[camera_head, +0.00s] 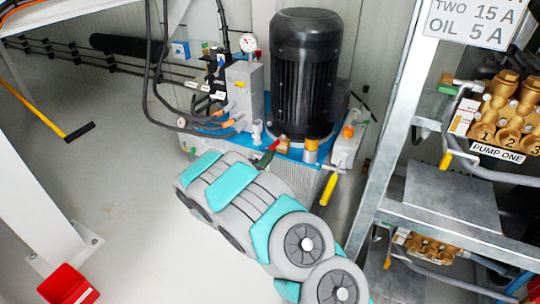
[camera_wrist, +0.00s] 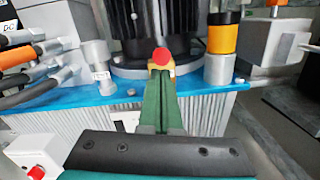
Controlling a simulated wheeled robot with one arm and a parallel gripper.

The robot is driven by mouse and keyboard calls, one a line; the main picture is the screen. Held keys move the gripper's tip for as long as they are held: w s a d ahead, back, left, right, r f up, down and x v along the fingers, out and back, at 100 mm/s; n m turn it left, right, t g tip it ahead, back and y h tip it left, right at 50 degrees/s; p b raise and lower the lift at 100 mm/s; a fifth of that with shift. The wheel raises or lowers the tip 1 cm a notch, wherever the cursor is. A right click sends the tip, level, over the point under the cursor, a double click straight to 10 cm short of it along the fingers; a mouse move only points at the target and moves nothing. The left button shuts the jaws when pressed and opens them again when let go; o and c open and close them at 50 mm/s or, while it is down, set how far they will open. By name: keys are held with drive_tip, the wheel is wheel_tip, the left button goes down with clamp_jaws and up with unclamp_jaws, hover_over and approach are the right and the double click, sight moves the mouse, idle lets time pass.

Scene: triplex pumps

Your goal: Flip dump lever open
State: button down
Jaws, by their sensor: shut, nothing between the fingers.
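A small red-ended lever (camera_head: 274,145) sits at the front edge of the blue-topped hydraulic unit, below the black motor. In the wrist view its red end (camera_wrist: 163,57) is seen nearly end-on above a brass-coloured fitting. No label shows that this is the dump lever. My gripper (camera_head: 267,157) is shut and empty; its green fingers (camera_wrist: 158,78) point at the lever, with the tips just below the red end. I cannot tell whether they touch it. My arm hides part of the unit's front in the head view.
The black motor (camera_head: 305,75) stands directly behind the lever. A valve block (camera_head: 243,90) with hoses and a gauge is to the left. A yellow-handled lever (camera_head: 328,189) hangs at right. The metal pump rack (camera_head: 450,195) is further right; the floor at left is open.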

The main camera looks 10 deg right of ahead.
drive_tip(key=shift+r, duration=0.15)
drive_tip(key=shift+r+g+p, duration=0.2)
drive_tip(key=shift+g+p, duration=0.1)
drive_tip(key=shift+p, duration=0.05)
